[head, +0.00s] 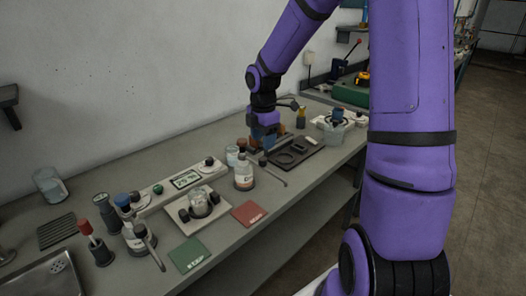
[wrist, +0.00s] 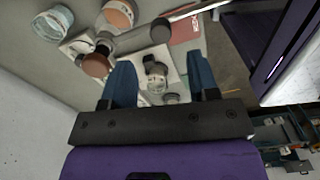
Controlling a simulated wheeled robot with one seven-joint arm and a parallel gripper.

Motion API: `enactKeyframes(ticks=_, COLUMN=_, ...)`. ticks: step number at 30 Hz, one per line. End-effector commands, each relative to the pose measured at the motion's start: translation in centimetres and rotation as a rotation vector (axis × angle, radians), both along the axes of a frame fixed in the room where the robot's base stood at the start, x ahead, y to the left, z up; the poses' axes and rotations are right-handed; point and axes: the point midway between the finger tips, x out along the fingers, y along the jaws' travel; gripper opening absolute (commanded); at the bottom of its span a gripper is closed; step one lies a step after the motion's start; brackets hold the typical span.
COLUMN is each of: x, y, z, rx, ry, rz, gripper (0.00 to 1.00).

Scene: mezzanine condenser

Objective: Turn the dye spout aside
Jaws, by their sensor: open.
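Two bottles with metal spout arms stand on the bench in the head view. One white-labelled bottle (head: 243,178) is mid-bench, with a grey spout arm (head: 275,173) slanting out to the right. The other bottle (head: 137,238) is nearer, with its arm (head: 153,252) pointing toward the front. I cannot tell which is the dye spout. My gripper (head: 264,140) is open, just behind and right of the mid-bench bottle. In the wrist view my gripper (wrist: 158,62) has its blue fingers apart; a metal arm (wrist: 165,29) crosses beyond the fingertips, beside a brown knob (wrist: 96,65).
A glass vessel on a white plate (head: 179,213), a green card (head: 188,254) and a red card (head: 249,214) lie at the front. A dark tray (head: 309,151) lies to the right.

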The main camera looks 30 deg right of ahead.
Motion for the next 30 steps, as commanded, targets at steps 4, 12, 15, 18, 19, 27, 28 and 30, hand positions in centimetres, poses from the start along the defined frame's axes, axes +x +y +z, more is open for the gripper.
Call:
enactKeyframes(ticks=4, x=0.0, y=-0.1, z=2.2, rx=-0.001, ry=-0.002, rz=-0.002, gripper=0.55)
enactKeyframes(ticks=12, x=0.0, y=0.0, z=3.5, rx=0.000, ry=0.001, rz=0.000, gripper=0.55)
enactKeyframes(ticks=15, x=0.0, y=0.0, z=3.5, rx=0.001, ry=0.001, rz=0.000, gripper=0.55)
enactKeyframes(ticks=18, x=0.0, y=0.0, z=3.5, rx=0.000, ry=0.001, rz=0.000, gripper=0.55)
enactKeyframes(ticks=19, x=0.0, y=0.0, z=3.5, rx=0.000, ry=0.001, rz=0.000, gripper=0.55)
enactKeyframes(ticks=27, x=-0.1, y=0.0, z=3.6, rx=-0.002, ry=-0.001, rz=-0.003, gripper=0.55)
enactKeyframes(ticks=28, x=-0.1, y=0.1, z=3.7, rx=-0.004, ry=-0.002, rz=-0.008, gripper=0.55)
enactKeyframes(ticks=30, x=-0.5, y=0.4, z=4.3, rx=-0.014, ry=-0.008, rz=-0.033, gripper=0.55)
